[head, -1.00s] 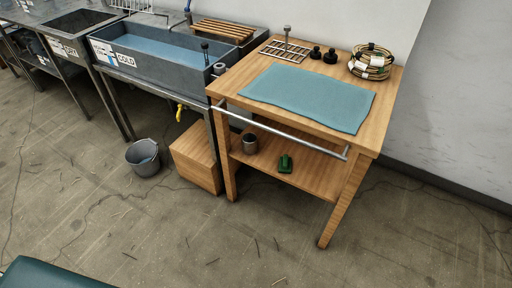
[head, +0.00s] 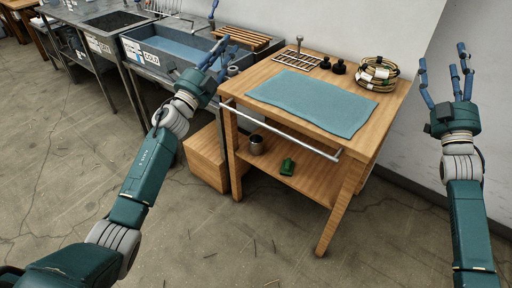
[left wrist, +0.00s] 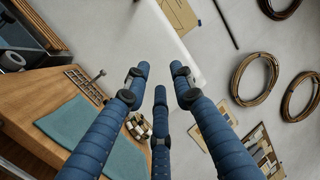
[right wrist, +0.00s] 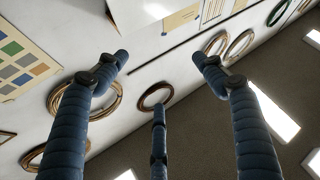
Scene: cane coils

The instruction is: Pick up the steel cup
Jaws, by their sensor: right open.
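The steel cup (head: 256,145) is a small grey cylinder standing upright on the lower shelf (head: 312,181) of the wooden table, below the front rail. My left gripper (head: 222,57) is raised left of the table, above and away from the cup. Its fingers are apart and empty, and they also show in the left wrist view (left wrist: 160,76). My right gripper (head: 447,66) is raised at the right, beyond the table's side, with fingers spread wide and empty. It also shows in the right wrist view (right wrist: 160,62). Neither wrist view shows the cup.
A green object (head: 288,167) lies right of the cup on the shelf. A metal rail (head: 285,131) runs across the table front. The tabletop holds a teal mat (head: 312,101), a rack and coiled cane (head: 377,73). A wooden box (head: 206,156) stands left. Floor in front is open.

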